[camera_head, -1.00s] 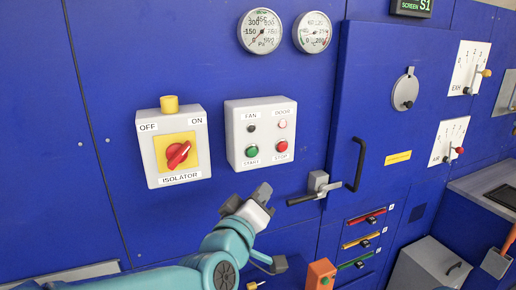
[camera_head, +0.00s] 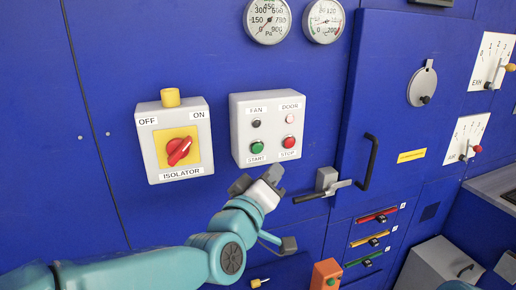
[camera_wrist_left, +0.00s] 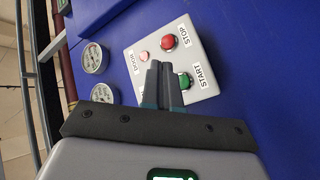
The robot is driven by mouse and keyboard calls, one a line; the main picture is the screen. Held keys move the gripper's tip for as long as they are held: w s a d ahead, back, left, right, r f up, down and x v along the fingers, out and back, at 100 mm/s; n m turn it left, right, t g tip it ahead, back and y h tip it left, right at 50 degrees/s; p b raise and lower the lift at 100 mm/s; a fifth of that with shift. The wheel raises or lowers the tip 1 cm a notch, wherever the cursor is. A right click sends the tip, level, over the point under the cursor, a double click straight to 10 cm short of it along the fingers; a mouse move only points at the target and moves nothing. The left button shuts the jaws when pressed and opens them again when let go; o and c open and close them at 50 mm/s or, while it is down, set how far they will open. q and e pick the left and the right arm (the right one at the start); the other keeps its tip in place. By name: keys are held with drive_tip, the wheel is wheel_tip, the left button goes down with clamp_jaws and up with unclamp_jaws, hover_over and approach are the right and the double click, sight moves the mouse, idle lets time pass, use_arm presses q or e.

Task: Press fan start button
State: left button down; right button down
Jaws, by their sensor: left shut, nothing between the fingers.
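The fan control box (camera_head: 236,128) is a white panel on the blue wall, with a FAN lamp, a DOOR lamp, a green START button (camera_head: 257,146) and a red STOP button (camera_head: 289,142). My left gripper (camera_head: 256,180) is shut and empty, just below the box in the head view. The FAN lamp is hidden behind the fingers there. I cannot tell whether the fingertips touch the panel. My right gripper is not in view.
The isolator box (camera_head: 150,160) with a red knob (camera_head: 179,151) is left of the fan box. A door latch handle (camera_head: 325,188) sticks out to the right of my gripper. Two gauges (camera_head: 268,20) are above.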

sight(257, 148)
use_arm(q)
drive_tip(key=w, duration=0.2)
drive_tip(key=w+a, duration=0.1)
drive_tip(key=w, duration=0.1)
drive_tip(key=w+a, duration=0.1)
drive_tip(key=w, duration=0.1)
drive_tip(key=shift+a, duration=0.2)
drive_tip(key=shift+w+a, duration=0.1)
drive_tip(key=shift+w, duration=0.1)
drive_tip(key=shift+s, duration=0.15)
idle(1.5)
drive_tip(key=shift+w+a+b, duration=0.1)
drive_tip(key=shift+w+b, duration=0.3)
drive_tip(key=shift+w, duration=0.1)
